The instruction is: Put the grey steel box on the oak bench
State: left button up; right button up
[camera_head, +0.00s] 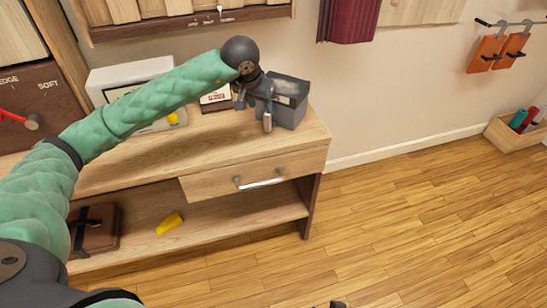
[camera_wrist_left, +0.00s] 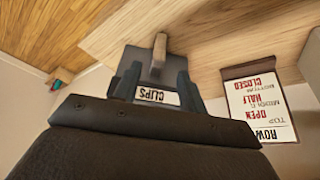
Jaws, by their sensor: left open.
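The grey steel box (camera_head: 290,104) stands on the right end of a wooden bench-like unit (camera_head: 225,146), near the wall. In the left wrist view the grey box (camera_wrist_left: 149,62) shows a white "CLIPS" label and a pale handle or catch. My left gripper (camera_head: 254,106) is at the box's left front side, with its fingers pointing down. In the left wrist view the open fingers of the left gripper (camera_wrist_left: 158,82) appear on either side of the box. Whether they touch it is unclear. My right gripper is not recognisable in view.
A pale device (camera_head: 128,80) stands further left. The unit has a drawer (camera_head: 258,178) and a lower shelf with a yellow object (camera_head: 170,223) and a brown case (camera_head: 96,228). The floor (camera_head: 410,210) to the right is clear.

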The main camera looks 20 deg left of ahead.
pick_arm(q)
jog(key=s+d+f+n+g+h, duration=0.2)
jog(key=s+d+h, duration=0.25)
jog(key=d, duration=0.45)
jog(key=s+d+f+n+g+h, duration=0.1)
jog(key=s+d+f+n+h, duration=0.3)
jog(key=d, duration=0.5)
jog(key=s+d+r+n+t+h, duration=0.3)
jog(key=s+d+r+n+h, duration=0.25)
jog(key=d+n+h, duration=0.55)
jog(key=a+f+m+t+y, duration=0.6)
jog(key=f+m+y, duration=0.2)
jog(key=m, duration=0.8)
jog(key=a+f+m+t+y, duration=0.6)
jog(key=f+m+y, duration=0.2)
jog(key=m, duration=0.8)
jog(key=s+d+f+n+g, duration=0.1)
jog(key=s+f+n+g, duration=1.1)
jog(key=s+f, duration=0.9)
jog(key=s+n, duration=0.2)
jog(key=s, duration=0.1)
jog(key=shift+d, duration=0.3)
